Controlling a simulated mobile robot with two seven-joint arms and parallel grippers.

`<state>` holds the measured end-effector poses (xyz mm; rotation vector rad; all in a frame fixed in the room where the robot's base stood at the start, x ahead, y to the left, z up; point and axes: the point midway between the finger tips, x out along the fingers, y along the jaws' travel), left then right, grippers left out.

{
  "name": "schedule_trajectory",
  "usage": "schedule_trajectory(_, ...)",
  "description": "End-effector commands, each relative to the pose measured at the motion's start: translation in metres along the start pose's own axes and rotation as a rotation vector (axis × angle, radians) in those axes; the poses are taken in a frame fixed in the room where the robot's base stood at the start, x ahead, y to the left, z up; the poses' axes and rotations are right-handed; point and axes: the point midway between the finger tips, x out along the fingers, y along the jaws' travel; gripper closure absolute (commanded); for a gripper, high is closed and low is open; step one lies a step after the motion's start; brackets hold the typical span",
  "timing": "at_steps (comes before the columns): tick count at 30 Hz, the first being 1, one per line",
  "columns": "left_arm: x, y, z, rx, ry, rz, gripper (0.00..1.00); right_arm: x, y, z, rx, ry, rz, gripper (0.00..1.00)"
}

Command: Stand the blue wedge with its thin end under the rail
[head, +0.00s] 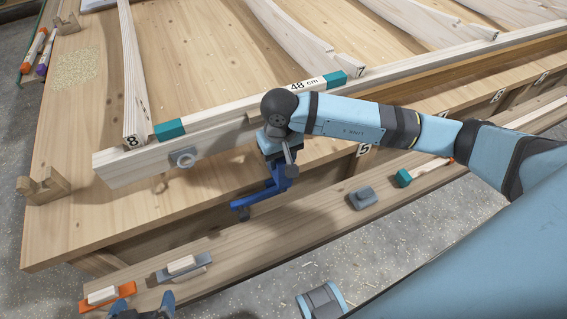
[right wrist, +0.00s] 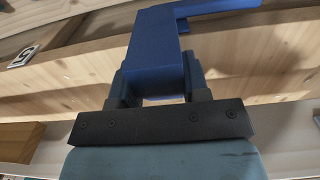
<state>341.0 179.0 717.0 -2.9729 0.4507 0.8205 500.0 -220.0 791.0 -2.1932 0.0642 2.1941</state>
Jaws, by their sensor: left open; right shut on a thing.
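The blue wedge (head: 262,196) is in my right gripper (head: 279,150), in front of the rail (head: 135,165). It hangs below the gripper with a bent, stepped outline, and its lower end points left over the lower plank. In the right wrist view the blue wedge (right wrist: 155,45) sits between both fingers of the right gripper (right wrist: 155,88). The rail is a long pale beam along the bench front. I cannot tell whether the wedge touches anything else. My left gripper (head: 145,312) is open, at the bottom edge of the head view and partly cut off.
A 48 cm stick with teal ends (head: 170,129) lies along the rail. The lower plank (head: 235,245) carries a grey tool (head: 180,268), an orange tool (head: 107,295), a grey block (head: 362,198) and a teal piece (head: 404,178). A wooden bracket (head: 43,186) stands at left.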

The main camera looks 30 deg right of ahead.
Motion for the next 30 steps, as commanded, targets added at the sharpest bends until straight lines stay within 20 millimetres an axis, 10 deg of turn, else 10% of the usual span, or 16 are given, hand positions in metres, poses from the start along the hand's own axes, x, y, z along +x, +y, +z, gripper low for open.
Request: schedule_trajectory(30,0.0044,0.0002,0.0075,-0.001,0.001,0.002,0.0,0.0035,-0.0001,-0.0058,0.0,0.001,-0.001,0.86)
